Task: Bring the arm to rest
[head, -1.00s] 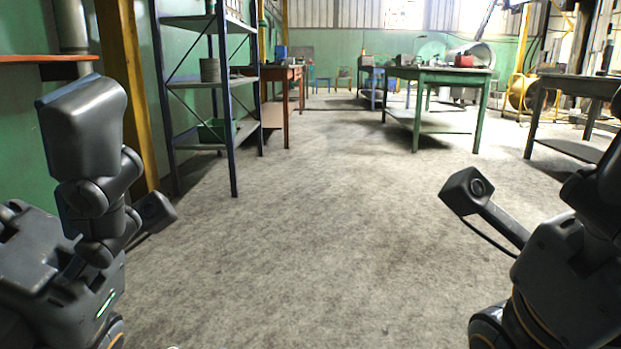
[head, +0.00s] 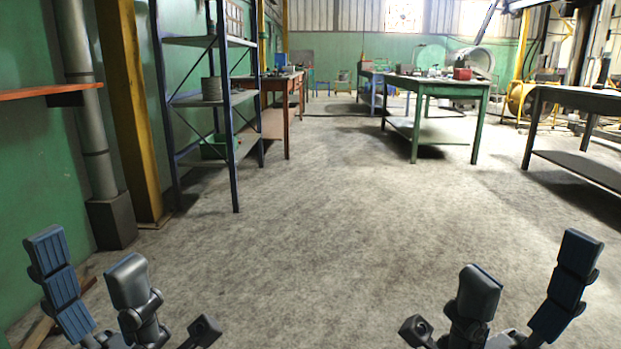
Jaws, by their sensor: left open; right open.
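My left gripper (head: 95,272) is at the lower left of the head view, open and empty, with its dark fingers spread and pointing up. One finger shows a ribbed blue-grey pad. My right gripper (head: 523,272) is at the lower right, also open and empty, nearly a mirror of the left. Both are low in front of me, with bare floor showing between them. Most of both arms is out of the picture below. No object is in or touching either gripper.
A metal shelf rack (head: 233,140) stands left, beside a yellow post (head: 128,110) and a grey pipe (head: 90,130). A red-brown bench (head: 286,100) is behind it. A green table (head: 450,88) and dark table (head: 575,100) stand right. The middle floor (head: 330,230) is clear.

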